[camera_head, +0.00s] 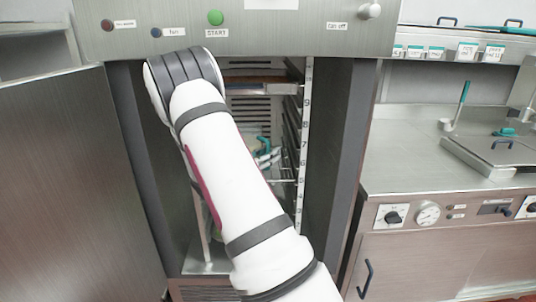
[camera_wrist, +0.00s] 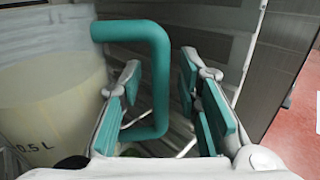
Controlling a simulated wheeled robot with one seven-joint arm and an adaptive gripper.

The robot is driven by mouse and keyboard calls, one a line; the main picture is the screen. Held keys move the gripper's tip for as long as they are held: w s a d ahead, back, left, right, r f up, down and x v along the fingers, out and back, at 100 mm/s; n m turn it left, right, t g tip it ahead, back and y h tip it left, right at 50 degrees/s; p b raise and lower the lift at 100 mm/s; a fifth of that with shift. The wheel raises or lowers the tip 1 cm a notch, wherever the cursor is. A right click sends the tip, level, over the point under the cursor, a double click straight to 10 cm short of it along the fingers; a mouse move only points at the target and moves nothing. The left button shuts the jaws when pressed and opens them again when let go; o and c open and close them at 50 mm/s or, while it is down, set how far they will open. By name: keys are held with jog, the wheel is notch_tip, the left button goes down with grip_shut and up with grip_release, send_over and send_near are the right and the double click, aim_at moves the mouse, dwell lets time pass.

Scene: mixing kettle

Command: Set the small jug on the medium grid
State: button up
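The small jug (camera_wrist: 50,105) is at the left of the wrist view, a pale translucent vessel marked 0.5 L. Its thick teal handle (camera_wrist: 158,75) stands between the two teal-padded fingers of my gripper (camera_wrist: 168,95). The fingers are apart, with a visible gap on the handle's right side. In the head view my arm reaches into the open steel cabinet, and teal parts show beside it, too small to tell apart. A grid shelf (camera_head: 284,181) shows partly inside the cabinet. My arm hides much of the interior, and I cannot tell which grid is the medium one.
The cabinet's numbered rail (camera_head: 303,140) runs up its right side. A brown-edged upper shelf (camera_head: 255,80) is near the top. The open door (camera_head: 80,190) stands at the left. A steel counter (camera_head: 400,160) with controls is at the right.

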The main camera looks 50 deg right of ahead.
jog(key=shift+r, duration=0.15)
jog(key=a, duration=1.2)
jog(key=s+a+r+m+g+y, duration=0.1)
jog(key=s+a+r+m+y, duration=0.35)
jog(key=s, duration=0.25)
jog(key=s+a+r+m+g+y, duration=0.2)
jog(key=s+a+r+m+y, duration=0.15)
jog(key=s+m, duration=0.2)
jog(key=s+a+m+t+y, duration=0.3)
jog(key=s+a+y, duration=0.2)
jog(key=a, duration=0.6)
jog(key=s+a+m+t+y, duration=0.3)
jog(key=s+a, duration=0.6)
jog(key=a, duration=0.3)
jog(key=shift+s+a+r+m+t+y, duration=0.2)
jog(key=shift+s+r+m+t+y, duration=0.15)
jog(key=shift+t+y, duration=0.45)
